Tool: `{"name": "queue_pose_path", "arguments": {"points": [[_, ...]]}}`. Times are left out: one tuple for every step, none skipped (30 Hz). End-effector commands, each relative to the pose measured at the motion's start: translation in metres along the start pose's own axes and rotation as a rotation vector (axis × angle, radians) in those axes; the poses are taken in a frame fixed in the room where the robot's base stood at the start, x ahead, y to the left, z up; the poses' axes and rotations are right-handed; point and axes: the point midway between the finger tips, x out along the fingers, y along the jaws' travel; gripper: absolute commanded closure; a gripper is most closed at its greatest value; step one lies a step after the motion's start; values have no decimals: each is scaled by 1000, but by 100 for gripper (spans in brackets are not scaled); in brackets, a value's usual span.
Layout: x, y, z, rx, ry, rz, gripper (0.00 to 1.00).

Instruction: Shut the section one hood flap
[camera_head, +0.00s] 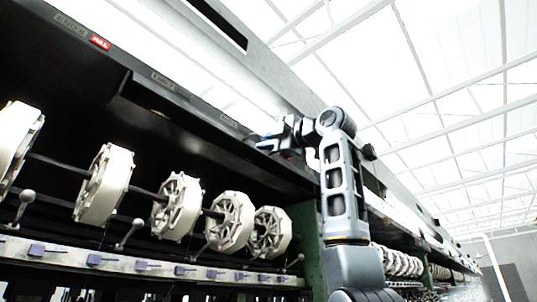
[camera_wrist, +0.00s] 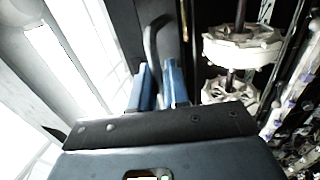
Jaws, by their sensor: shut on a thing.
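The dark hood (camera_head: 60,70) runs along the top of the machine in the head view, above the white reels. I cannot clearly tell the section one flap's edges or how far open it stands. My gripper (camera_head: 262,146) is up at the hood's lower edge, right of the middle labels. In the wrist view, its blue fingers (camera_wrist: 158,88) are shut on a grey curved bar (camera_wrist: 152,38), which looks like a handle in front of a dark panel (camera_wrist: 181,22). The bar's lower end is hidden between the fingers.
Several white reels (camera_head: 105,184) sit on a shaft below the hood; they also show at right in the wrist view (camera_wrist: 243,45). A pale rail (camera_head: 120,264) with purple blocks runs beneath. A green post (camera_head: 307,245) stands by my arm.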

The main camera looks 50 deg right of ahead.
Motion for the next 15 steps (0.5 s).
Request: {"name": "queue_pose_path", "arguments": {"points": [[0, -4, 0, 0, -1, -1, 99], [0, -4, 0, 0, -1, -1, 99], [0, -4, 0, 0, -1, -1, 99], [1, -5, 0, 0, -1, -1, 99], [1, -5, 0, 0, -1, -1, 99], [1, -6, 0, 0, -1, -1, 99], [2, -7, 1, 0, -1, -1, 99], [2, -8, 1, 0, -1, -1, 99], [3, -10, 1, 0, -1, -1, 99], [4, -12, 1, 0, -1, -1, 99], [5, -14, 1, 0, -1, -1, 99], [6, -16, 1, 0, -1, -1, 99], [6, -18, 1, 0, -1, -1, 99], [7, -19, 1, 0, -1, -2, 99], [8, -21, 0, 0, -1, -2, 99]]}}
